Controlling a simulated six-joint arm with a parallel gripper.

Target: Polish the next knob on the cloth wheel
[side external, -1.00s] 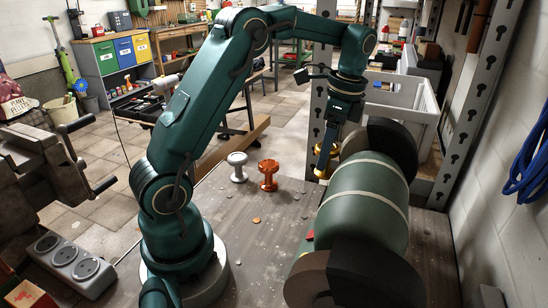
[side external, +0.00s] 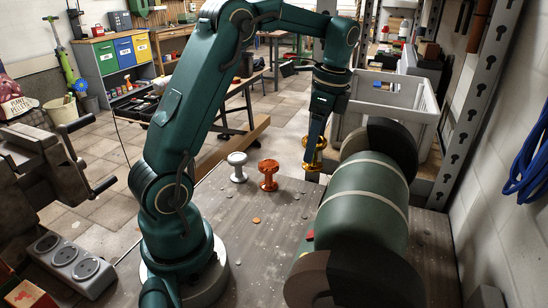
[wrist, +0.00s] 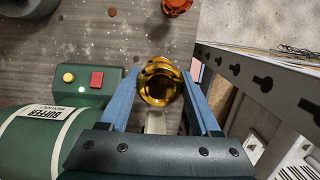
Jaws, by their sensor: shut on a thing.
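My gripper (wrist: 160,88) is shut on a gold-coloured knob (wrist: 159,81), which sits between its two blue fingers in the wrist view. In the side view the gold knob (side external: 316,146) is at the end of my downward-pointing wrist, above the bench's far edge. A silver knob (side external: 237,166) and an orange copper knob (side external: 268,174) stand upright on the bench to its left. The far wheel is just right of the gold knob.
The grey bench (side external: 265,255) has open room in front of the knobs, with a few small discs on it. A white crate (side external: 405,100) and a metal shelf post (side external: 470,110) stand behind and right. The buffer has a red switch (wrist: 96,80) and a yellow button (wrist: 69,77).

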